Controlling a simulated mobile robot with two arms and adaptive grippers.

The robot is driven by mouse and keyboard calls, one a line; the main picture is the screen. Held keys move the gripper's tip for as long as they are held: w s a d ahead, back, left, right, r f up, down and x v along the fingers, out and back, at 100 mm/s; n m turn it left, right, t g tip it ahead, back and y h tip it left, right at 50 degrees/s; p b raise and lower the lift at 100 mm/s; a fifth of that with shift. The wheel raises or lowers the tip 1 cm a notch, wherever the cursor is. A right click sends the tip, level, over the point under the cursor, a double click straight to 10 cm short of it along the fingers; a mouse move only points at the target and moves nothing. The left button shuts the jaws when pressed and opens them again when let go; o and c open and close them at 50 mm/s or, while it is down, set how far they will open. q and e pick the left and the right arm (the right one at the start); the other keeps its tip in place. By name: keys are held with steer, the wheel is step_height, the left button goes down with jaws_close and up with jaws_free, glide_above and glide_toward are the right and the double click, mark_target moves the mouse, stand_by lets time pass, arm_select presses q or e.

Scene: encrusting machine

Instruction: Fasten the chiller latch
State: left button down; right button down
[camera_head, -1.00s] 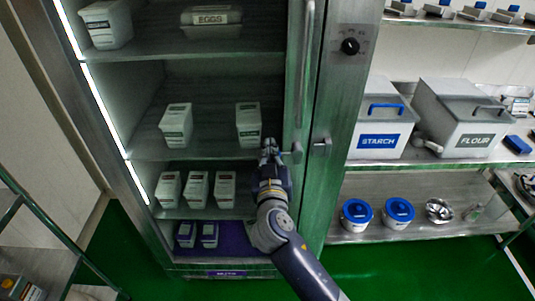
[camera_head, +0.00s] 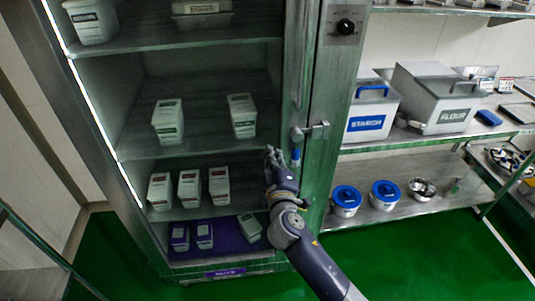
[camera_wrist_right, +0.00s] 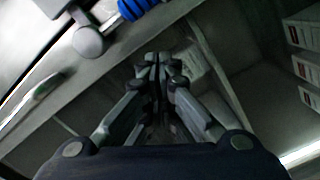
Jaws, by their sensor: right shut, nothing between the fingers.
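The chiller latch (camera_head: 311,131) is a grey metal fitting across the seam between the door edge (camera_head: 299,80) and the cabinet frame. Its blue-gripped lever (camera_head: 295,155) hangs down at the left end. I cannot tell whether it is fastened. My right gripper (camera_head: 271,152) is shut and empty, left of the lever and apart from it. In the right wrist view, the closed fingers (camera_wrist_right: 155,65) are in the middle. A round grey latch end (camera_wrist_right: 89,42) and the ribbed blue grip (camera_wrist_right: 138,8) are at the upper left. My left gripper is not in view.
Chiller shelves hold white tubs (camera_head: 168,121) and a purple mat (camera_head: 232,236). Right of the cabinet, racks carry a starch bin (camera_head: 370,112), a flour bin (camera_head: 440,98) and blue-lidded tubs (camera_head: 346,200). A control knob (camera_head: 345,26) is above the latch. Green floor is clear in front.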

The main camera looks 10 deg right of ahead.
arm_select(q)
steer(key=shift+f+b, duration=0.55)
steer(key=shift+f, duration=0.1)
arm_select(e)
steer(key=shift+d+f+n, duration=0.55)
steer(key=shift+n, duration=0.55)
steer(key=shift+d+f+n, duration=0.5)
steer(key=shift+n, duration=0.6)
steer(key=shift+d+f+n, duration=0.55)
steer(key=shift+n, duration=0.55)
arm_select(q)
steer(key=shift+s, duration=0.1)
